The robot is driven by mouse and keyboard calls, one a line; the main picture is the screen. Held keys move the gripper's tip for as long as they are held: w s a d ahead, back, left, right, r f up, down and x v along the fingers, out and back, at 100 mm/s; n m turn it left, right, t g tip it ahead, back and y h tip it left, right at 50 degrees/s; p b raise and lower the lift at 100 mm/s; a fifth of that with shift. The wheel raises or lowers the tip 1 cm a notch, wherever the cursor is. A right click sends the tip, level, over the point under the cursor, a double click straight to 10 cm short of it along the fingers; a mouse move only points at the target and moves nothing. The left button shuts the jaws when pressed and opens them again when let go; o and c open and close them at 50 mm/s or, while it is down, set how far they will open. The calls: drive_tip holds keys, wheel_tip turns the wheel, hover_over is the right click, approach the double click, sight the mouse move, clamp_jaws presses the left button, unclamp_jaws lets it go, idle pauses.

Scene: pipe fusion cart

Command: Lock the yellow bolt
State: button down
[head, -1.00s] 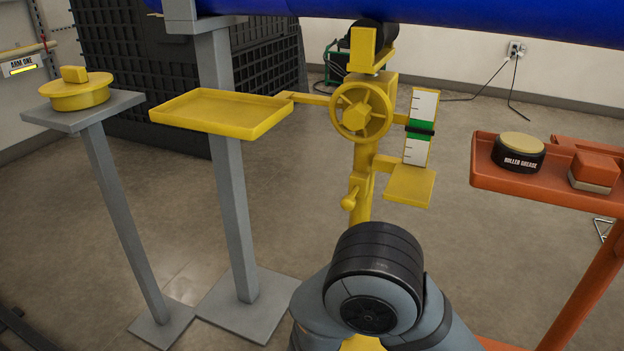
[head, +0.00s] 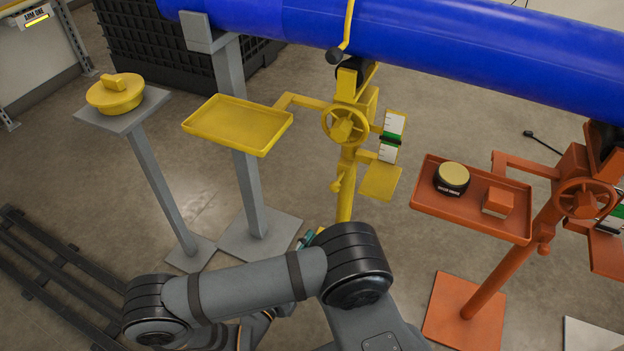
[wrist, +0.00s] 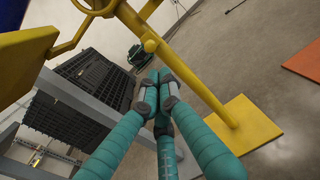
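The yellow bolt (head: 337,186) looks like a small knob with a short handle on the post of the yellow stand, below its handwheel (head: 344,125). In the wrist view the bolt (wrist: 150,46) sticks out from the slanting yellow post, above and just left of the picture's middle. My gripper's teal fingers (wrist: 159,92) are drawn together at the tips with nothing seen between them. They appear below the bolt in the picture and apart from it. In the head view only a bit of teal gripper (head: 305,239) shows behind my arm, near the foot of the yellow post.
A yellow tray (head: 238,124) juts left from the yellow stand, and a small yellow plate (head: 381,182) juts right. A blue pipe (head: 440,45) runs overhead. An orange stand with a loaded tray (head: 425,200) is at right. Grey posts stand at left.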

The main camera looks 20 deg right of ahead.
sight(330, 188)
drive_tip(key=shift+w+a+r+n+t, duration=0.35)
drive_tip(key=shift+a+r+n+t, duration=0.15)
drive_tip(key=shift+a+r+t, duration=0.15)
drive_tip(key=shift+d, duration=0.15)
drive_tip(key=x, duration=1.4)
drive_tip(key=shift+f, duration=0.25)
